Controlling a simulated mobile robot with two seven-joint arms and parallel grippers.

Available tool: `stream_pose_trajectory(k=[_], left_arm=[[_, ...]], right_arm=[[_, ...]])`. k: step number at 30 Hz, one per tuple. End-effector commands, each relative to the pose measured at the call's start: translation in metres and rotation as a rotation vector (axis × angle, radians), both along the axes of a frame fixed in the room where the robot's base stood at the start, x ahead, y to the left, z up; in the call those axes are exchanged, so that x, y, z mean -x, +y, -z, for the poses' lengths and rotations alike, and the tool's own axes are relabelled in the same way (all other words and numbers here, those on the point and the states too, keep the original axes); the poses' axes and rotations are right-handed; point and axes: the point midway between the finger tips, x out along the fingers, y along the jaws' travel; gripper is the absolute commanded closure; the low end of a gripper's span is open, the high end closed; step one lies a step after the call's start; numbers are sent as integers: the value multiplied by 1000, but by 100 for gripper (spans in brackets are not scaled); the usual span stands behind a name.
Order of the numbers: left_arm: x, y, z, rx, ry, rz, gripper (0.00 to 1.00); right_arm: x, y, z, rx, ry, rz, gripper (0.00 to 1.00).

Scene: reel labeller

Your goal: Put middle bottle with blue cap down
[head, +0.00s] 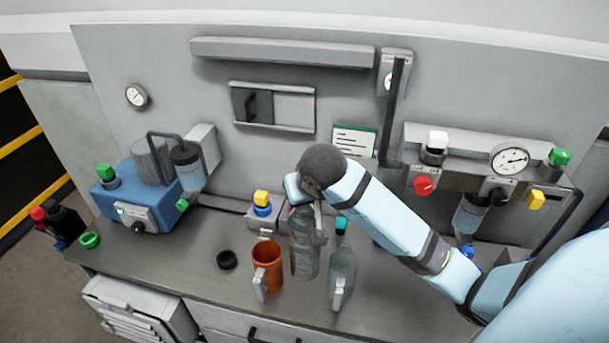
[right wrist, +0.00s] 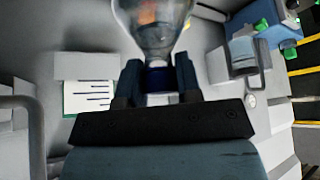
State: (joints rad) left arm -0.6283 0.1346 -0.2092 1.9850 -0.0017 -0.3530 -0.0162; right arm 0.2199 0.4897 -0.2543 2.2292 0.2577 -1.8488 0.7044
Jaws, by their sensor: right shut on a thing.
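The clear bottle (head: 304,252) is upright between the orange mug and the clear mug, at the middle of the counter. It also shows upside down in the right wrist view (right wrist: 153,18), with a dark blue cap or neck band (right wrist: 156,78) between the fingers. My right gripper (right wrist: 157,82) is shut on the bottle at that end. In the head view my right arm comes in from the right and hides the bottle's top. I cannot tell whether its base touches the counter. My left gripper is in neither view.
An orange mug (head: 267,268) stands close left of the bottle, and a clear mug (head: 343,268) close right. A black ring (head: 227,260) lies further left. Behind is a small block with a yellow-and-blue knob (head: 262,202). A blue machine (head: 139,206) stands at left.

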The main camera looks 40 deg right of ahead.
Motion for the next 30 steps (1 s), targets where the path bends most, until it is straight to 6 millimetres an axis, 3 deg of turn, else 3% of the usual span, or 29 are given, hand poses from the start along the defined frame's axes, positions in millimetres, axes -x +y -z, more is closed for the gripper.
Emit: stream_pose_trajectory(k=[4, 11, 19, 30], left_arm=[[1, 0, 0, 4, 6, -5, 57], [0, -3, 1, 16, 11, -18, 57], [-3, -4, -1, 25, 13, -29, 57], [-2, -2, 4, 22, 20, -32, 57]], right_arm=[[0, 0, 23, 1, -2, -1, 100], [-1, 0, 38, 0, -4, 0, 100], [0, 0, 71, 1, -3, 0, 100], [-1, 0, 77, -1, -6, 0, 100]])
